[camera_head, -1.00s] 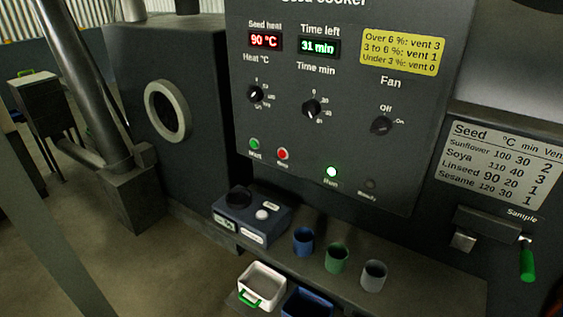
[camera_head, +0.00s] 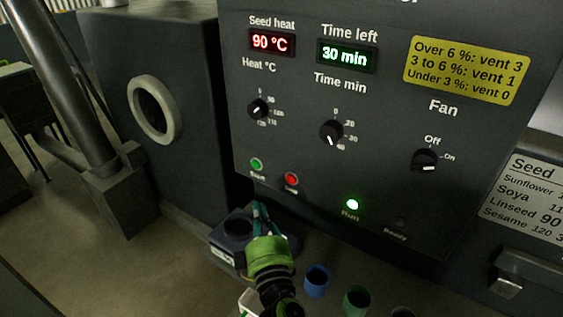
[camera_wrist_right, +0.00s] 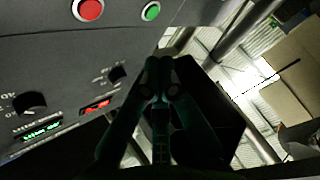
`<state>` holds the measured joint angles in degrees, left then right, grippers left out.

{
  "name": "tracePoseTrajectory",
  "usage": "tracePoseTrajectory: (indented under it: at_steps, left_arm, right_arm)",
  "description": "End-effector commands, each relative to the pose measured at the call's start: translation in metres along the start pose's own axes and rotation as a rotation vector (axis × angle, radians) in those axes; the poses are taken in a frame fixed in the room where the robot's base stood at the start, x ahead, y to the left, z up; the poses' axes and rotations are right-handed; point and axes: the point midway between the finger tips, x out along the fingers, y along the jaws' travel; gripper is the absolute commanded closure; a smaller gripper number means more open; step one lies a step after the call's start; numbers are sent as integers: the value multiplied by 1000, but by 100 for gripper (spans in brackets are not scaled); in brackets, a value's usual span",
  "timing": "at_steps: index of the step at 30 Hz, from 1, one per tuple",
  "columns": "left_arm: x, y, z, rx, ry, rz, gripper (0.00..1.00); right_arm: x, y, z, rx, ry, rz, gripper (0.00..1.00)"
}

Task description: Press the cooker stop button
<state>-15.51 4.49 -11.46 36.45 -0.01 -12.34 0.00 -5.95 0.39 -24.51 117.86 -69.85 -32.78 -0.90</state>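The cooker's red button (camera_head: 291,178) is on the dark control panel, to the right of the green button (camera_head: 257,164). Its small label is too blurred to read. In the right wrist view the red button (camera_wrist_right: 90,8) and green button (camera_wrist_right: 151,11) are at the top edge. My right gripper (camera_head: 259,208) is below the buttons in the head view, in front of the small box, apart from the red button. In the wrist view its dark teal fingers (camera_wrist_right: 160,88) come together at the tips and hold nothing visible. My left gripper is not in view.
The panel has heat (camera_head: 258,109), time (camera_head: 331,133) and fan (camera_head: 425,160) knobs, and a lit green lamp (camera_head: 352,204). A small box (camera_head: 225,249), blue cup (camera_head: 316,281) and green cup (camera_head: 357,300) stand below. A sample handle housing (camera_head: 530,275) is at right.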

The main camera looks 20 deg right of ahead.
Motion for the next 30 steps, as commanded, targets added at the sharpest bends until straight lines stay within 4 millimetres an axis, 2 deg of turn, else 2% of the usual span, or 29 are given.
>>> tracePoseTrajectory:
  at_steps: [2, 4, 5, 10, 13, 16, 21, 23, 26, 30]
  left_arm:
    - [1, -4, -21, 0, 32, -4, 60]
    - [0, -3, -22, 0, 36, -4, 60]
    - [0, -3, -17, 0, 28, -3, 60]
    - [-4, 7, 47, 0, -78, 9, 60]
    - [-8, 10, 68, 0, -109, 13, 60]
    - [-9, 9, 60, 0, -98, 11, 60]
    - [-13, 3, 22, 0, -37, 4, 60]
    - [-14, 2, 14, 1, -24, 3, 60]
    - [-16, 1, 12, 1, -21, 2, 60]
    - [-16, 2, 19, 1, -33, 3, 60]
  right_arm:
    - [-1, 0, -1, 1, 1, 0, 100]
    - [-1, 0, -1, 1, 1, 0, 100]
    - [-1, 0, -1, 1, 1, -1, 100]
    - [0, 0, 0, 1, 1, -1, 100]
    - [2, 1, 1, 0, 1, -1, 100]
    - [8, 4, 6, -2, 2, -1, 100]
    - [24, 11, 21, -3, 1, 0, 100]
    - [30, 12, 27, -3, 1, -1, 100]
    - [40, 17, 36, -2, 2, 0, 100]
    - [51, 20, 48, 0, 0, -1, 100]
